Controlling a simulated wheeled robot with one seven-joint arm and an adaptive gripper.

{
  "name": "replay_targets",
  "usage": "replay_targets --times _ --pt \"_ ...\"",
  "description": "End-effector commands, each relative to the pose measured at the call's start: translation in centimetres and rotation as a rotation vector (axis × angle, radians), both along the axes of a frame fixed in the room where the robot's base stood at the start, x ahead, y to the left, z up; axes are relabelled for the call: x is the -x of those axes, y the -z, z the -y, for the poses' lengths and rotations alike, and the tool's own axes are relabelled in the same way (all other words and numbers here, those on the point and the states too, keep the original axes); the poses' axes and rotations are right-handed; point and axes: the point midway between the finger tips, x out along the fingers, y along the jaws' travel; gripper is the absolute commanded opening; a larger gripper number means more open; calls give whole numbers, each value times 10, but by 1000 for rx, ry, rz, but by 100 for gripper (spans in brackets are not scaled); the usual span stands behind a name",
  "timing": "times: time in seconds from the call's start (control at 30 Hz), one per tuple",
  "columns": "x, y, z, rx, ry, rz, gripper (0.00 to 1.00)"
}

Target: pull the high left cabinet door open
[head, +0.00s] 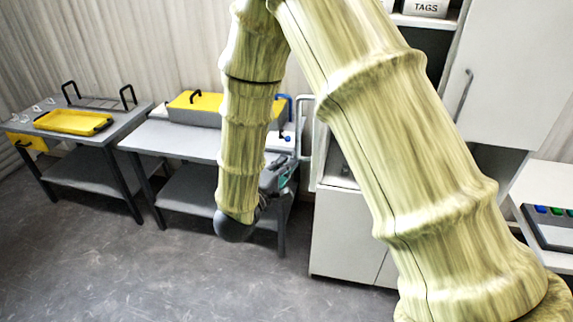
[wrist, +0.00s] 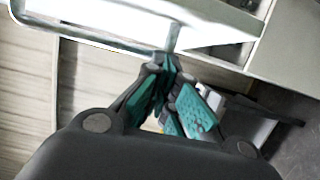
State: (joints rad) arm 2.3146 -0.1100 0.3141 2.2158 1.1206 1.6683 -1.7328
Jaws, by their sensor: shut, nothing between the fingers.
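The white cabinet (head: 345,235) stands right of centre in the head view, partly hidden by my arm. Its high left door (head: 312,150) appears swung out, seen nearly edge-on, with a slim bar handle (head: 299,125) on its left side. The open shelf behind it shows. My gripper (head: 284,170) is low beside this door, partly hidden by my forearm. In the wrist view, my gripper's teal-padded fingers (wrist: 164,65) meet at the tips, shut and empty, close to a grey bar (wrist: 173,38) by the pale panel (wrist: 110,22). Contact cannot be told.
A box marked TAGS (head: 425,8) sits on the cabinet's upper shelf. The high right door (head: 500,75) is shut. Grey tables with a yellow tray (head: 74,122) and a yellow-lidded tank (head: 195,105) stand left. A white counter (head: 545,180) is at right. The left foreground floor is clear.

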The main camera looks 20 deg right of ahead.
Motion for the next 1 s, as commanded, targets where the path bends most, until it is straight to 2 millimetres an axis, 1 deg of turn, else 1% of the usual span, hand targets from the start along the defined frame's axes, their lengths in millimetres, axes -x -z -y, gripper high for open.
replay_targets --times 0.27,0.33,0.43,0.8,1.0 --pt "-10 -2 -21 1 7 1 0" --pt "-10 1 -28 1 10 -1 0" --pt "1 4 -38 1 9 -1 0" --pt "43 3 -79 1 9 1 0" --pt "57 1 -92 1 11 0 0"
